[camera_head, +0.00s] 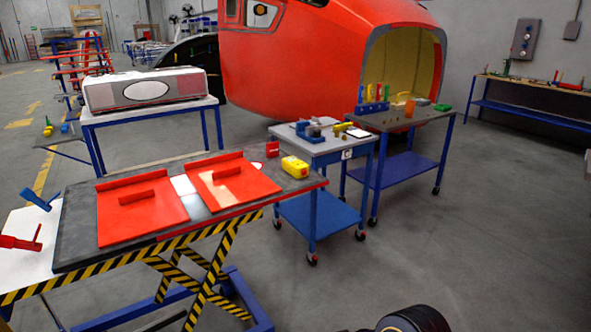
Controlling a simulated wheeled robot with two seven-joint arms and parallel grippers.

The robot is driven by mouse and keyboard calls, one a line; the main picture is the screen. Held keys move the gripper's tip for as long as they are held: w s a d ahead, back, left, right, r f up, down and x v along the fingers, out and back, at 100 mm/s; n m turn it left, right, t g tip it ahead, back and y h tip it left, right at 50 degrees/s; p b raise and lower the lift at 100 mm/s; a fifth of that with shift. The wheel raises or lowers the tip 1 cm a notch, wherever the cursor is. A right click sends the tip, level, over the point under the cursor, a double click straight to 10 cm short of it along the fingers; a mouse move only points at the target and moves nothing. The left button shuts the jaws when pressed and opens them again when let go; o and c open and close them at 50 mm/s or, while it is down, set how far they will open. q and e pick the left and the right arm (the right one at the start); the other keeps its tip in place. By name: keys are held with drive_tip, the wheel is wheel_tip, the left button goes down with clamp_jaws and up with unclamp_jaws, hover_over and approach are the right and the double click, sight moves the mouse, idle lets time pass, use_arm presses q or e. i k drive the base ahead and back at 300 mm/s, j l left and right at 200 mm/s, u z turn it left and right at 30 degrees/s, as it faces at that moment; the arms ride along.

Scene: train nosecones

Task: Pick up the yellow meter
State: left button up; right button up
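The yellow meter (295,166) lies on the right end of the dark-topped lift table (78,232), close to the table's right edge. It is a small yellow block with a pale or reddish mark at its near end; finer detail is too small to tell. A small red box (272,149) stands just behind and left of it. Neither of my grippers shows in the head view. A black rounded part with a yellow ring shows at the bottom edge, with no fingers visible.
Two red panels with handles (140,205) (232,180) lie left of the meter. A blue-legged cart (325,147) with tools stands close behind the lift table, and another workbench (395,120) stands farther right. Open grey floor (480,220) lies at the right.

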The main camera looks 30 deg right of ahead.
sight(293, 165)
drive_tip(key=i+l, duration=0.6)
drive_tip(key=i+l+u, duration=0.15)
drive_tip(key=i+l, duration=1)
drive_tip(key=l, duration=0.2)
drive_tip(key=u, duration=0.05)
